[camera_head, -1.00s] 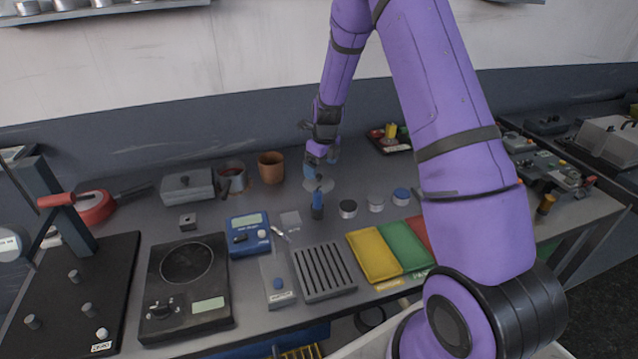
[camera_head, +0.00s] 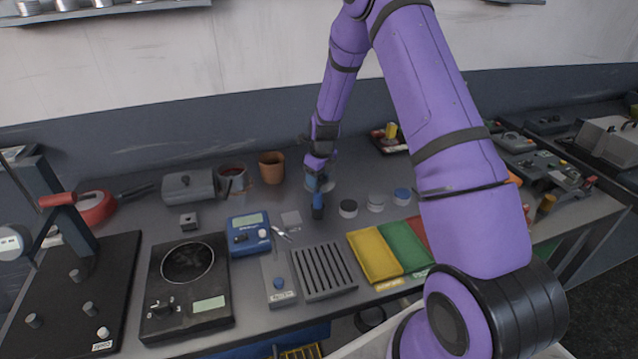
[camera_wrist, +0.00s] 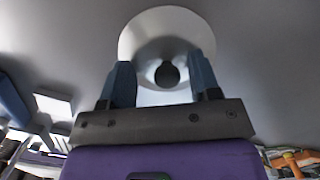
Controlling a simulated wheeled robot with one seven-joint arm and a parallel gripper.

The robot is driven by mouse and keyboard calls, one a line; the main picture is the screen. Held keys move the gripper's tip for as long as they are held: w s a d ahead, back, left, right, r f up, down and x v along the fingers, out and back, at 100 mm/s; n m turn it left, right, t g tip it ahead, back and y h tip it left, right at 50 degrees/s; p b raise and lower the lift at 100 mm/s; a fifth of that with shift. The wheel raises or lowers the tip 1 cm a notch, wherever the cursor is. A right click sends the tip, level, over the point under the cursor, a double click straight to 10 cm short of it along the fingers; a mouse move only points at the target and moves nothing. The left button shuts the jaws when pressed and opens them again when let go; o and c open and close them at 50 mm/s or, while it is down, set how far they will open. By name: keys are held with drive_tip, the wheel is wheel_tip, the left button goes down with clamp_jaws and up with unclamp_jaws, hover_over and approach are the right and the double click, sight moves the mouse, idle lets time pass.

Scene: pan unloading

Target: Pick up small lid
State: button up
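The small lid (camera_wrist: 140,40) is a pale round disc with a dark round knob (camera_wrist: 167,75), seen close up in the wrist view. My gripper (camera_wrist: 162,72) is open, with one blue-grey finger on each side of the knob. A gap shows between the knob and each finger. In the head view my gripper (camera_head: 320,184) is low over the workbench at the lid, which is mostly hidden there behind the fingers. Whether the fingers touch the lid cannot be told.
A blue-and-dark upright object (camera_head: 318,206) stands just in front of my gripper. Several small round tins, including a blue-topped one (camera_head: 402,194), are to the right. A brown pot (camera_head: 271,167) and a grey box (camera_head: 188,186) stand to the left.

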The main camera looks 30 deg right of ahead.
drive_tip(key=shift+s+f, duration=0.1)
drive_tip(key=shift+f, duration=0.05)
drive_tip(key=c, duration=0.6)
drive_tip(key=shift+f, duration=0.1)
